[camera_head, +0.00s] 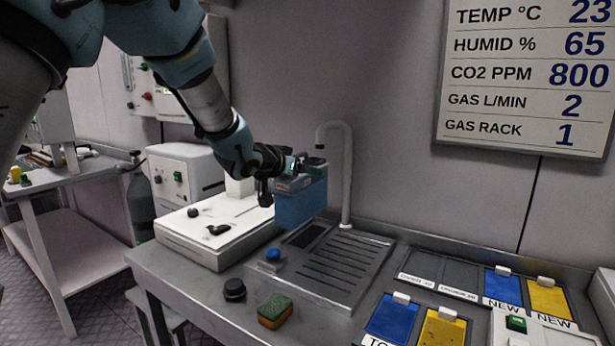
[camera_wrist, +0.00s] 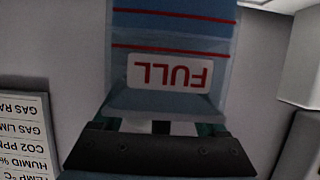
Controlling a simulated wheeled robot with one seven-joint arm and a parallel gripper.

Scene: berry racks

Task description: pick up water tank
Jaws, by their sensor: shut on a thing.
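The water tank (camera_head: 300,205) is a translucent blue box with a dark part on top. It is in the middle of the head view, over the left end of the metal drain tray and in front of the grey tap. In the wrist view the tank (camera_wrist: 170,30) fills the upper middle, with red lines and an upside-down "FULL" label. My gripper (camera_head: 300,165) comes from the left and is shut on the tank near its top. The wrist view shows the gripper (camera_wrist: 160,128) against the tank's labelled end. I cannot tell whether the tank's bottom touches anything.
A white machine (camera_head: 205,240) stands left of the drain tray (camera_head: 335,265). The tap (camera_head: 347,170) rises close behind the tank. A sponge (camera_head: 275,311) and black knob (camera_head: 234,289) lie in front. Blue and yellow pads (camera_head: 508,286) fill the right. A sign (camera_head: 530,70) hangs on the wall.

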